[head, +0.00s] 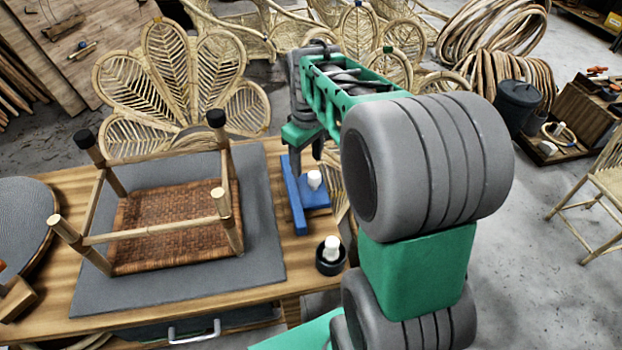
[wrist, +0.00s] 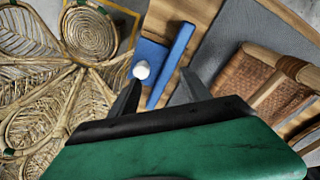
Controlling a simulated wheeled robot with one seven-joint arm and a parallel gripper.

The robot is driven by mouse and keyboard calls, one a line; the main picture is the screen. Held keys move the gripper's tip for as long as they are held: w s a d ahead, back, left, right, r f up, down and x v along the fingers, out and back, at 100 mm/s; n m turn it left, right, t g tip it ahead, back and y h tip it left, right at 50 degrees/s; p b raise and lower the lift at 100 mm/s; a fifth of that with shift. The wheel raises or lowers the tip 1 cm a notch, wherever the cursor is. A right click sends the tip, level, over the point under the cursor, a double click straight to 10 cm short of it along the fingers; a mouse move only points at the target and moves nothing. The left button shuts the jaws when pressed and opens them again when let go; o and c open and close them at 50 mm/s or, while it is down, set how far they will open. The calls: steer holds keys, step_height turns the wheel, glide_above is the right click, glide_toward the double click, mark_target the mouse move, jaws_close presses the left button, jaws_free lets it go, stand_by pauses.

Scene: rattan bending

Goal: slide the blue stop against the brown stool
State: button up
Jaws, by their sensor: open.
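The brown stool (head: 165,215) lies upside down on a grey mat, woven seat down and legs up. Its woven seat (wrist: 262,75) and a leg show at the right of the wrist view. The blue stop (head: 294,200) stands on the wooden table to the right of the mat, with a gap between it and the stool. It has a long upright bar (wrist: 172,65) and a flat plate with a white knob (head: 314,180). My gripper (head: 306,158) is open above the far part of the stop. In the wrist view the bar lies between the open fingers (wrist: 160,84).
The grey mat (head: 262,240) covers much of the table (head: 45,290). A black cup with a white knob (head: 330,257) stands near the front right edge. Rattan fan panels (head: 180,75) stand behind the table. A round grey-topped piece (head: 20,215) is at the left.

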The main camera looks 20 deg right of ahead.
steer(key=n+g, duration=0.1)
steer(key=n, duration=0.1)
glide_above(315, 175)
step_height(315, 175, down, 5)
steer(key=shift+w+f+b, duration=0.1)
steer(key=shift+w+b, duration=0.05)
steer(key=shift+b, duration=0.15)
step_height(315, 175, down, 7)
steer(key=shift+f, duration=0.1)
steer(key=shift+c, duration=0.2)
jaws_close()
stand_by(0.6)
